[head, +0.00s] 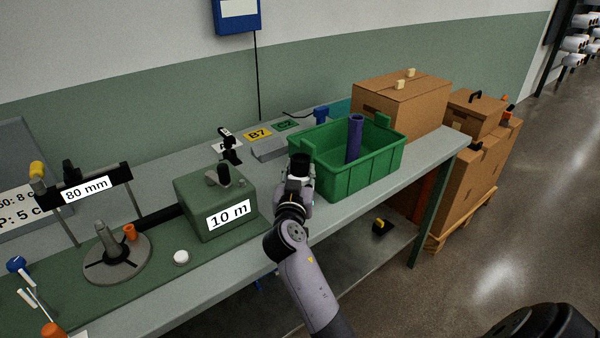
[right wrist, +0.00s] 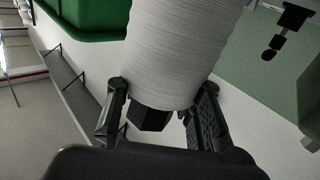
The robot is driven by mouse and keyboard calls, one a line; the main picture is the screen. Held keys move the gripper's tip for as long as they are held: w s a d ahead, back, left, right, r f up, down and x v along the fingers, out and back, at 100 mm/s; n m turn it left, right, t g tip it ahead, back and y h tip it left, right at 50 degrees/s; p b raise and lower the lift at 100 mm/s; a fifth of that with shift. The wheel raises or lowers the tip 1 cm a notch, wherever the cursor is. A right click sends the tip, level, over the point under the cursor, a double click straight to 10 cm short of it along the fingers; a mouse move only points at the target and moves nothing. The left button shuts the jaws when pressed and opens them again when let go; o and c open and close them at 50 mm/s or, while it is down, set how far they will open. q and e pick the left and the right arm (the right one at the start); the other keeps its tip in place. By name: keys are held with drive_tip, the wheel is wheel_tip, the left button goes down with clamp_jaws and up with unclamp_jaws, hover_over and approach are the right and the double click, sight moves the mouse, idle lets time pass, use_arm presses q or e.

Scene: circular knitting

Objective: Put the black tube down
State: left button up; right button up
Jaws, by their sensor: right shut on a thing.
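My right gripper (head: 299,168) is above the table's front edge, just left of the green crate (head: 340,181). In the right wrist view its fingers (right wrist: 160,100) are on either side of the black tube (right wrist: 152,117), whose short end shows between them. A pale, finely ridged cylinder (right wrist: 178,55), like wound yarn, extends from that black end away from the gripper. Most of the tube is hidden, and I cannot tell exactly where the fingers touch. In the head view the held piece is largely hidden by the gripper. My left gripper is out of view.
A purple tube (head: 354,138) stands in the crate. A green box marked 10 m (head: 205,196) is left of my gripper. Cardboard boxes (head: 405,98) stand behind the crate.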

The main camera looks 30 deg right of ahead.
drive_tip(key=shift+r, duration=0.1)
drive_tip(key=o, duration=1.2)
drive_tip(key=shift+c, duration=0.2)
